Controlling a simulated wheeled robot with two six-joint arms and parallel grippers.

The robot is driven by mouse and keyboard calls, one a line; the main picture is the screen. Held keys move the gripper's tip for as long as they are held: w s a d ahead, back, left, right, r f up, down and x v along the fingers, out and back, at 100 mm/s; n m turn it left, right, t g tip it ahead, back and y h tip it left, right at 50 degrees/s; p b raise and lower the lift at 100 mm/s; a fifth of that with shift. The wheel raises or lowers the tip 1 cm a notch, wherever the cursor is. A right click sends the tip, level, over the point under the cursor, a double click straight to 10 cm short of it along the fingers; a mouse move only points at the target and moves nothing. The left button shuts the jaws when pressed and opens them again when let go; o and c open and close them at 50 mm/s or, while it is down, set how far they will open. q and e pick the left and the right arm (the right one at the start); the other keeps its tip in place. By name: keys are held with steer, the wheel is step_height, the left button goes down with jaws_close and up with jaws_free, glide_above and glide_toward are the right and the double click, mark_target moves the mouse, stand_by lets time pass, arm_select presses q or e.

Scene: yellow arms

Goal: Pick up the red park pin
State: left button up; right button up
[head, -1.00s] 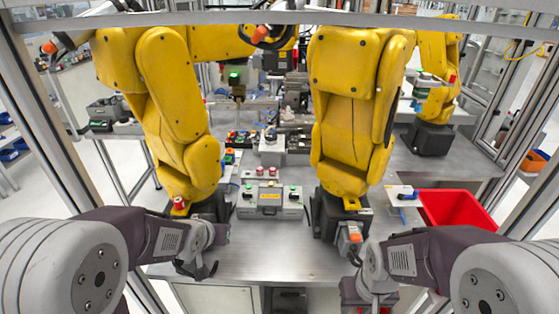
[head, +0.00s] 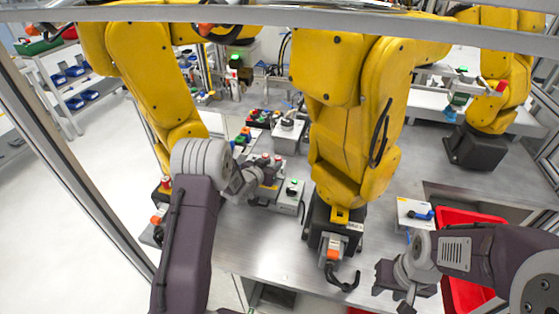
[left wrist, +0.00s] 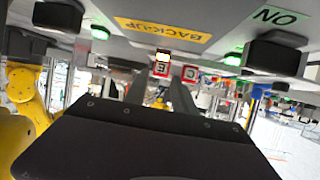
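Two small red-topped pieces (head: 272,158) stand on the grey control box (head: 291,197); I cannot tell for sure which is the park pin. In the left wrist view, the box's BACK-UP label (left wrist: 163,30) is upside down. Two red-and-white pieces there, marked E (left wrist: 162,69) and C (left wrist: 190,73), lie just beyond my finger tips. My left gripper (head: 268,190) is over the front of this box, its fingers (left wrist: 160,84) apart, with nothing seen between them. My right gripper (head: 400,292) is low at the table's front right; its fingers are not clear.
Two yellow robot arms stand on the table, one behind my left arm and one (head: 340,120) right of the box. A red bin (head: 462,290) is at the right. A white block with a blue part (head: 415,213) lies beside it. Bare metal table (head: 255,240) shows in front.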

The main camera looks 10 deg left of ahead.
mark_target(277, 159)
arm_select(q)
steer(key=shift+w+d+f, duration=0.2)
steer(key=shift+w+d, duration=0.05)
steer(key=shift+w, duration=0.25)
steer(key=x, duration=0.2)
steer(key=p+x, duration=0.1)
steer(key=x, duration=0.1)
steer(key=shift+w+a+r, duration=0.2)
steer(key=shift+w, duration=0.05)
steer(key=shift+w+d+f, duration=0.1)
steer(key=shift+w+f, duration=0.1)
steer(key=shift+w, duration=0.1)
steer(key=shift+s+r, duration=0.1)
steer(key=shift+s, duration=0.1)
steer(key=c, duration=0.4)
jaws_close()
steer(key=shift+w, duration=0.1)
